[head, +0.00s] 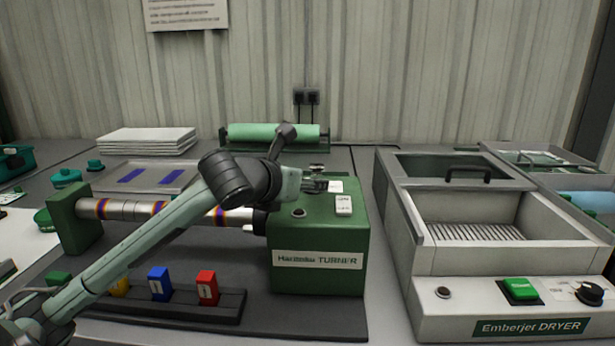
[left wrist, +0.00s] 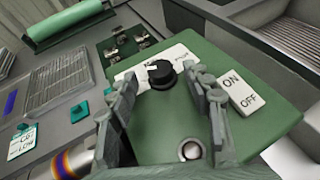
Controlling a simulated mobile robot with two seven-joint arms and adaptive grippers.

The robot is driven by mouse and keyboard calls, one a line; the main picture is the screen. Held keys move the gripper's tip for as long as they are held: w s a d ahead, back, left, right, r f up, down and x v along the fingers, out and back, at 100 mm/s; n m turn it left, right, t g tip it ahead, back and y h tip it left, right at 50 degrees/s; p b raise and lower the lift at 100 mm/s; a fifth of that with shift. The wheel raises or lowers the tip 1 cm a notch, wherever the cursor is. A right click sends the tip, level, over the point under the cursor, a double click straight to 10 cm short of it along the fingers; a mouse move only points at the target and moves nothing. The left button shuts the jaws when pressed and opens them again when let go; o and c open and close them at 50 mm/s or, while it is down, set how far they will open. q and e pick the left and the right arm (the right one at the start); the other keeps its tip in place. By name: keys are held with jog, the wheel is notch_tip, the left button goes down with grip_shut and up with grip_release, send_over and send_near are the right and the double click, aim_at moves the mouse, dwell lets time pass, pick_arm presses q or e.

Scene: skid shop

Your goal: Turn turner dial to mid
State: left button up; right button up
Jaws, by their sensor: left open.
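The green turner box (head: 318,222) stands mid-bench with a striped bar running left from it. Its dial (left wrist: 161,76) is a round black knob with a pale pointer mark at its upper left, on a white label plate (left wrist: 184,51) whose marks are mostly hidden or unreadable. In the head view my gripper covers the dial. My left gripper (head: 314,186) is low over the box top. In the wrist view its open fingers (left wrist: 160,84) stand on either side of the dial; I cannot tell whether they touch it. My right gripper is not in view.
An ON/OFF switch (left wrist: 241,91) sits right of the dial, and a round button (left wrist: 190,149) sits nearer. A rack of coloured blocks (head: 190,303) lies in front of the bar. The dryer (head: 505,308) stands to the right. A green roll (head: 273,132) lies behind.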

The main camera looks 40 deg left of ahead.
pick_arm(q)
jog(key=shift+w+f, duration=0.2)
jog(key=shift+w, duration=0.35)
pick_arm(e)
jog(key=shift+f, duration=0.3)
pick_arm(q)
grip_shut()
jog(key=shift+f, duration=0.1)
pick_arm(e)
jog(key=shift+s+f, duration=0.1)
